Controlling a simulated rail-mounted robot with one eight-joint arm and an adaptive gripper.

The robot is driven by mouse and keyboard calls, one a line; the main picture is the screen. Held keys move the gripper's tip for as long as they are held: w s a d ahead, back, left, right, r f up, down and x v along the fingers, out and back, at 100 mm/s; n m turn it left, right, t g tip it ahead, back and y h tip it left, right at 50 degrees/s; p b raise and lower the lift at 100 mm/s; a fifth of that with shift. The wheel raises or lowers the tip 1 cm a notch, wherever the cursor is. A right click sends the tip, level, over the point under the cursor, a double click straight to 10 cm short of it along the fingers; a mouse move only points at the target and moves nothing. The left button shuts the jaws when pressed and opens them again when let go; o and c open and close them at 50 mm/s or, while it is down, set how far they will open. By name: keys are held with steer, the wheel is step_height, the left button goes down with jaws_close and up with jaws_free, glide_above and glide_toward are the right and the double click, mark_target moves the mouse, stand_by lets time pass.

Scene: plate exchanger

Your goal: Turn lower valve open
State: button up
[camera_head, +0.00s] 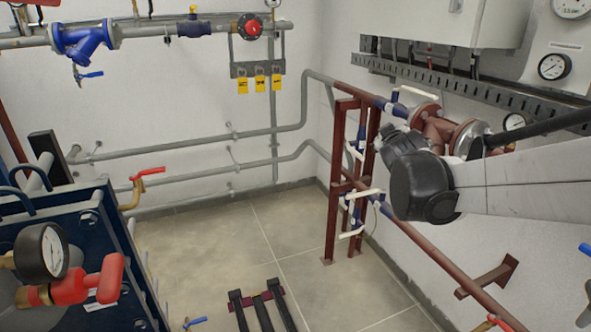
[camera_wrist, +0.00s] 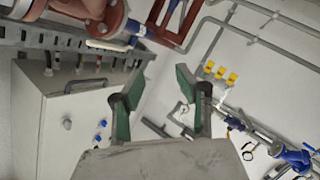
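Several blue valves with white handles sit on the pipes at the dark red frame (camera_head: 331,190). A lower handle (camera_head: 352,234) is near the floor, another white handle (camera_head: 362,193) is just above it, and a white handle (camera_head: 418,92) is on the upper pipe. I cannot tell which one is the lower valve. In the wrist view, my gripper (camera_wrist: 160,82) shows two green-padded fingers spread apart with nothing between them. In the head view my arm comes in from the right, and the fingers cannot be made out. My gripper is apart from the valves.
A blue exchanger (camera_head: 85,225) with a gauge and red valve stands at the left. A grey cabinet (camera_wrist: 70,120) shows close by in the wrist view, with red flanged piping (camera_wrist: 105,12) above it. Floor (camera_head: 235,235) in the middle is mostly clear.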

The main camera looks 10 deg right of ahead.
mark_target(363, 196)
steer(key=w+d+f+n+t+y+b, duration=0.1)
steer(key=w+d+f+n+t+b, duration=0.2)
steer(key=w+d+f, duration=0.4)
steer(key=w+d+f+n+t+y+b, duration=0.1)
steer(key=w+d+f+n+t, duration=0.15)
steer(key=w+f+n, duration=0.45)
steer(key=w+d+f+n+g+y+b, duration=0.1)
steer(key=f+n+y, duration=0.1)
steer(key=f, duration=0.7)
steer(key=w+d+f+n+y+b, duration=0.1)
steer(key=w+f+n+y+b, duration=0.15)
steer(key=f, duration=0.55)
steer(key=w+d+f+n+g+y+b, duration=0.1)
steer(key=d+f+n+y, duration=0.15)
steer(key=f, duration=0.65)
steer(key=w+a+b, duration=0.1)
steer(key=w, duration=0.3)
steer(key=w+a+b, duration=0.1)
steer(key=w, duration=0.3)
steer(key=w+a+b, duration=0.1)
steer(key=w, duration=0.4)
steer(key=shift+a, duration=0.15)
jaws_close()
